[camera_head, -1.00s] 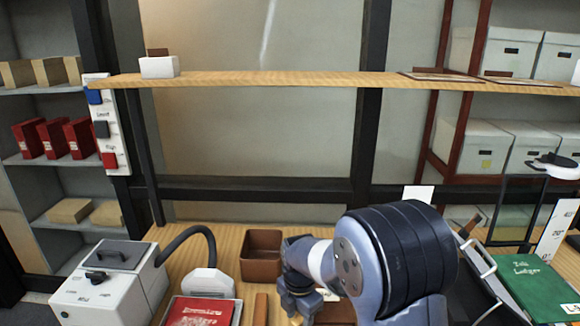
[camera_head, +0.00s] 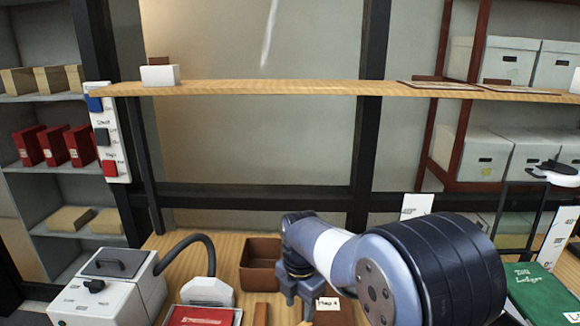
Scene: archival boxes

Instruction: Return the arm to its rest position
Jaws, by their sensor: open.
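My gripper (camera_head: 297,300) hangs at the end of my arm, low over the wooden desk, with its fingers apart and pointing down. It is just right of an empty-looking brown tray (camera_head: 262,252) and next to a small white label card (camera_head: 328,303). My arm fills the lower right middle and hides part of the desk. I see nothing held between the fingers.
A grey-white machine with a hose (camera_head: 110,285) stands at left, beside a red book (camera_head: 200,316). A green ledger (camera_head: 540,290) lies at right near a lamp-like stand (camera_head: 555,170). A wooden shelf (camera_head: 300,88) spans above; the air between is clear.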

